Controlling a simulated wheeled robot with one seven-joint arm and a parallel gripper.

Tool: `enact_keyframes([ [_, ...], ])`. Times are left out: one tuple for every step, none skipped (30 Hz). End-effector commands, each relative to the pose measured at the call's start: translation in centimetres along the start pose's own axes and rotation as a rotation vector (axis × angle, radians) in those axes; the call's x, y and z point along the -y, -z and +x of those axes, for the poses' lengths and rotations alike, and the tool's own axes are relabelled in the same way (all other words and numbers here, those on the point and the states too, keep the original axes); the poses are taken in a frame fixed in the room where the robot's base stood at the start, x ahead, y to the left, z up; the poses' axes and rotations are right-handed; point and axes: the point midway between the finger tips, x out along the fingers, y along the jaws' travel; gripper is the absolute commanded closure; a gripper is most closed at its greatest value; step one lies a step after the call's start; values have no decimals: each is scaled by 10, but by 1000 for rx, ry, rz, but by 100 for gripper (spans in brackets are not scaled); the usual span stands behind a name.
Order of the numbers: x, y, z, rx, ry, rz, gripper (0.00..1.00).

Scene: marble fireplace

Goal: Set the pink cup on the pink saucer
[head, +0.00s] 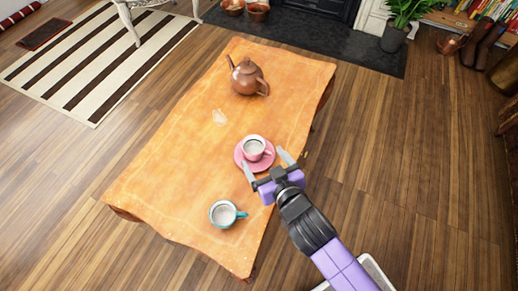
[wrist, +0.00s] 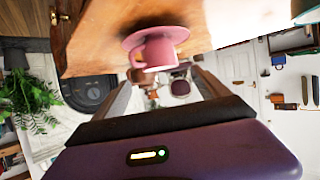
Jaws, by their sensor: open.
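The pink cup (head: 255,149) sits upright on the pink saucer (head: 242,161) on the table. In the wrist view, which is upside down, the cup (wrist: 158,54) appears below the saucer (wrist: 172,33), its base against it. My gripper (head: 265,160) is open, its two fingers spread at the near right side of the saucer. In the wrist view the cup shows beyond the fingers, clear of them. I cannot tell whether a fingertip touches the saucer.
A brown teapot (head: 246,77) stands toward the table's far end. A teal cup (head: 223,214) stands near the front. The orange tablecloth (head: 170,165) has free room at left.

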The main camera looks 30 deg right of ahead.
Motion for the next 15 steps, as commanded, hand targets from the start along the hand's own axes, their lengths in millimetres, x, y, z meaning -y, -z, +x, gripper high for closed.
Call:
enact_keyframes([
  [0, 1, -5, 0, 0, 0, 15],
  [0, 0, -6, 0, 0, 0, 15],
  [0, 0, -8, 0, 0, -1, 15],
  [0, 0, -9, 0, 0, -1, 15],
  [0, 0, -9, 0, 0, -1, 15],
  [0, 0, -9, -1, 0, -1, 15],
  [0, 0, -10, -1, 0, -1, 15],
  [0, 0, -9, -1, 0, -1, 15],
  [0, 0, -9, -1, 0, -1, 15],
  [0, 0, -9, -1, 0, -1, 15],
  [0, 0, -9, -1, 0, -1, 15],
  [0, -1, -11, 0, 1, -1, 15],
  [0, -2, -12, 0, 3, -1, 15],
  [-1, -4, -16, 0, 7, -2, 15],
  [-1, -8, -22, 1, 14, -4, 15],
])
